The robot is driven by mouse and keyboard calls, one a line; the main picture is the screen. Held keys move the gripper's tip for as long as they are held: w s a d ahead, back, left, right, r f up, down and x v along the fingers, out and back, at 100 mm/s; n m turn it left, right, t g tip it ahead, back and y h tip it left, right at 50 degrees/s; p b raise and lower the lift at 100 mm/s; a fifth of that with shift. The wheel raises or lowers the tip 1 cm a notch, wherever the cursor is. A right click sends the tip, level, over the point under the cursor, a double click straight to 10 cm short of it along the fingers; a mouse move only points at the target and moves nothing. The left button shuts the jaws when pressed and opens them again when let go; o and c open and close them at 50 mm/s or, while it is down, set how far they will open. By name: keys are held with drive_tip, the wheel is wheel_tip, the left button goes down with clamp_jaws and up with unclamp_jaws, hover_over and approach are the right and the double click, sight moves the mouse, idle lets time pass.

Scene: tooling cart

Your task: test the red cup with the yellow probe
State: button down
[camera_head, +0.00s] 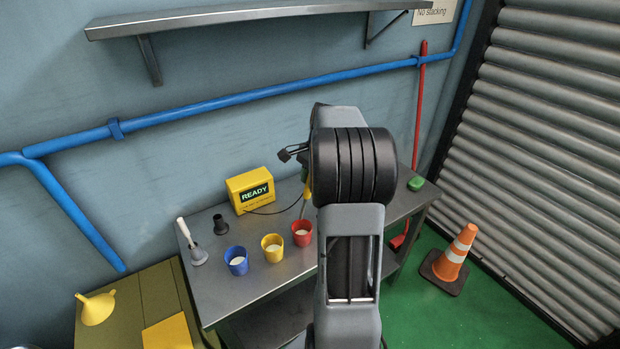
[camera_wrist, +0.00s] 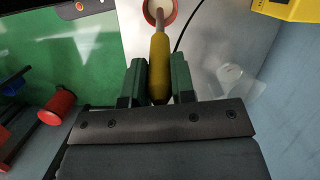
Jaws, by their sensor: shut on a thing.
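The red cup (camera_head: 302,238) stands upright on the grey metal bench, at the right end of a row of cups, with pale contents. My gripper (camera_wrist: 158,82) is shut on the yellow probe (camera_wrist: 159,62), its dark green fingers on either side of the handle. The probe also shows in the head view (camera_head: 306,196), tilted, its thin shaft running down to the red cup. In the wrist view the shaft's tip overlaps the mouth of the red cup (camera_wrist: 174,13). I cannot tell whether the tip is inside or above it. My arm hides most of the gripper in the head view.
A yellow box reading READY (camera_head: 250,190) stands behind the cups, with a dark cable. A yellow cup (camera_head: 272,249) and blue cup (camera_head: 236,262) are left of the red cup. An empty-looking dark holder (camera_head: 220,225) and a white-handled tool (camera_head: 186,237) stand further left.

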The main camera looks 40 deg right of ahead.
wheel_tip(320, 180, down, 4)
drive_tip(key=b, duration=0.3)
drive_tip(key=shift+r, duration=0.25)
wheel_tip(320, 180, down, 7)
drive_tip(key=b, duration=0.3)
drive_tip(key=shift+r, duration=0.35)
idle(2.1)
wheel_tip(320, 180, up, 10)
drive_tip(key=p, duration=0.9)
drive_tip(key=shift+r, duration=0.15)
idle(1.9)
